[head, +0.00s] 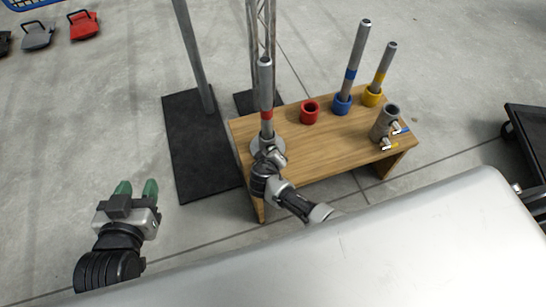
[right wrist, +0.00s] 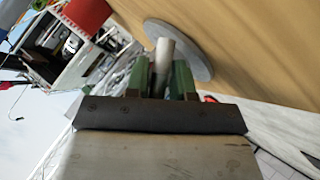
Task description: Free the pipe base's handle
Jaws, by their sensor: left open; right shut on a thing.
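A grey pipe with a red band (head: 265,90) stands upright at the left end of the wooden table (head: 330,140). A round grey base plate (head: 256,148) is at its foot; it also shows in the right wrist view (right wrist: 195,55). My right gripper (head: 268,153) is at the pipe's foot and partly hides it. In the right wrist view my right gripper (right wrist: 165,80) has its green fingers shut on a short grey metal rod (right wrist: 163,55) beside the plate. I cannot tell whether this rod is the handle. My left gripper (head: 137,188) is open and empty, left of the table.
On the table are a red cup (head: 309,112), pipes in a blue cup (head: 342,104) and yellow cup (head: 372,96), and a grey cylinder with T-handles (head: 383,124). A dark cart (head: 530,135) is at right.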

